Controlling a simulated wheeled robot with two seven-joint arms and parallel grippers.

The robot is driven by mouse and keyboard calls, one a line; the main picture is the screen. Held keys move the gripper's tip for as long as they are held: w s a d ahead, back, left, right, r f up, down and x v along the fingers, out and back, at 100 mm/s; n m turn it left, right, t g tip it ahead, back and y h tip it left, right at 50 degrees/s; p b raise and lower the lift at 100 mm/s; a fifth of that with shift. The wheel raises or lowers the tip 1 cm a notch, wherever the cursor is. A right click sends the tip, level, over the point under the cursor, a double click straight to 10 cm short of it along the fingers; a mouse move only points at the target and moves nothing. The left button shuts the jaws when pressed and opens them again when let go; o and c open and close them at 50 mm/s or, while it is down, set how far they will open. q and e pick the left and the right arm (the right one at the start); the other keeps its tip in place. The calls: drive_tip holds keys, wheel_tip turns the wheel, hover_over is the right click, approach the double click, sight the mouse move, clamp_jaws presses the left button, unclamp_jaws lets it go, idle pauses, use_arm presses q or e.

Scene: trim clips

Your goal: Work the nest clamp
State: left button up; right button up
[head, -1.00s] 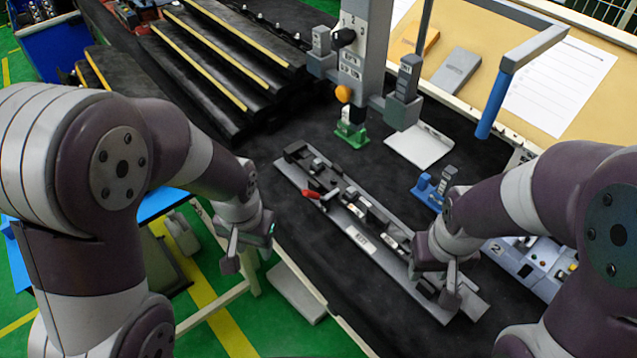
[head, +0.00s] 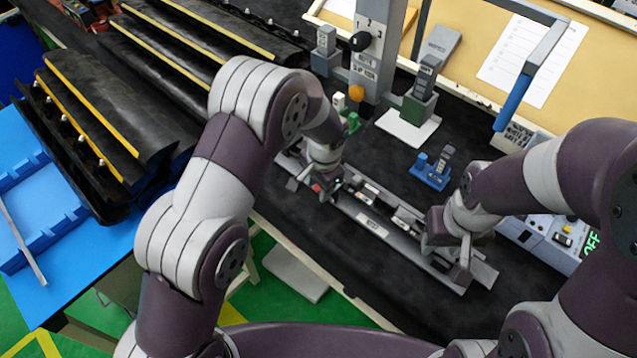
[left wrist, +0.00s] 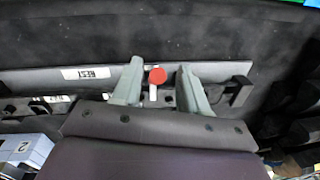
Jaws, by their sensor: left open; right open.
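The nest (head: 372,224) is a long grey fixture with a white label lying on the black bench. Its clamp has a red-tipped handle (head: 316,188), partly hidden by my left gripper in the head view. My left gripper (head: 312,192) is over the handle end. In the left wrist view the round red tip (left wrist: 157,76) stands between the two open grey fingers (left wrist: 155,88), with a visible gap on each side. The nest label (left wrist: 87,73) shows left of the fingers. My right gripper (head: 447,268) is open at the right end of the nest, hiding part of it.
A blue fixture (head: 431,170) and a control box (head: 548,238) are to the right. Black stepped racks (head: 150,60) stand at the left. Bench in front of the nest is clear.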

use_arm(q)
drive_tip(key=shift+f, duration=0.4)
drive_tip(key=shift+d+f, duration=0.15)
drive_tip(key=shift+f, duration=0.1)
clamp_jaws()
drive_tip(key=f+t+h+b, duration=0.1)
drive_tip(key=b, duration=0.1)
drive_tip(key=s+a+f+t+b, duration=0.1)
drive_tip(key=b, duration=0.1)
drive_tip(key=shift+s+t+h, duration=0.1)
drive_tip(key=shift+t+h, duration=0.2)
drive_tip(key=shift+h, duration=0.1)
drive_tip(key=t+b, duration=0.1)
drive_tip(key=f+t+h+b, duration=0.1)
drive_tip(key=b, duration=0.1)
drive_tip(key=shift+s+a+f, duration=0.3)
drive_tip(key=shift+s, duration=0.05)
drive_tip(key=shift+s+a+f+n+t+h+b, duration=0.15)
drive_tip(key=shift+f+n+t+h+b, duration=0.15)
drive_tip(key=shift+t+h+b, duration=0.4)
unclamp_jaws()
